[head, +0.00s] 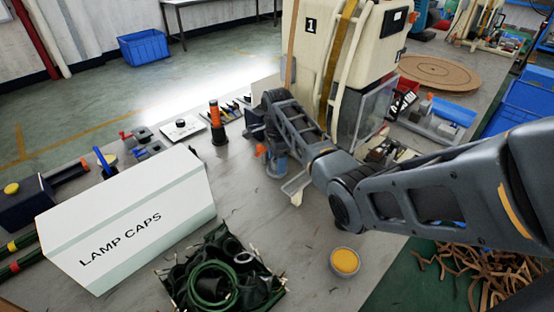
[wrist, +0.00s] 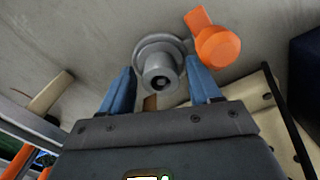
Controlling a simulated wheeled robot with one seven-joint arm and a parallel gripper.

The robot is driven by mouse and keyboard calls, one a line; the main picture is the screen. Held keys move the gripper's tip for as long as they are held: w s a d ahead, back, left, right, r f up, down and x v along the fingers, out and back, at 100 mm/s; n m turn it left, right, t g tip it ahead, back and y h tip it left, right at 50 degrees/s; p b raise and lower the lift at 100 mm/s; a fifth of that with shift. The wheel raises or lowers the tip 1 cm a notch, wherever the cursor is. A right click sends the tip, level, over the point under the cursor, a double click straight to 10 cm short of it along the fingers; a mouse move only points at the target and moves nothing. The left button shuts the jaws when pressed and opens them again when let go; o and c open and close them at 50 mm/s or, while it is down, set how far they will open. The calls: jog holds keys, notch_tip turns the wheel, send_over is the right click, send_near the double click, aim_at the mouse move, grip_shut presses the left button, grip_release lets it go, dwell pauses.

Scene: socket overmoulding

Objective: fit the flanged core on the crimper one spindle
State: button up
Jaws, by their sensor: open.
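Crimper one is the cream machine marked 1 (head: 322,45) at the top middle of the head view. My gripper (head: 277,168) is in front of its base, low over the grey bench. In the wrist view my gripper (wrist: 161,88) is open, with its two blue fingers apart. A grey round piece with a wide flange and a narrower hollow end (wrist: 160,72) shows between and just beyond the fingertips. It looks like the flanged core, but I cannot tell for certain whether it is the core or the spindle. No grip on it shows.
An orange knob-like part (wrist: 217,45) is close beside the right finger. A white LAMP CAPS box (head: 130,225), a dark crate of green cable (head: 220,275) and a small yellow-filled bowl (head: 345,262) are on the bench. An orange-and-black post (head: 217,125) stands left of the gripper.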

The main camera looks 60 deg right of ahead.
jog(key=shift+r, duration=3.9)
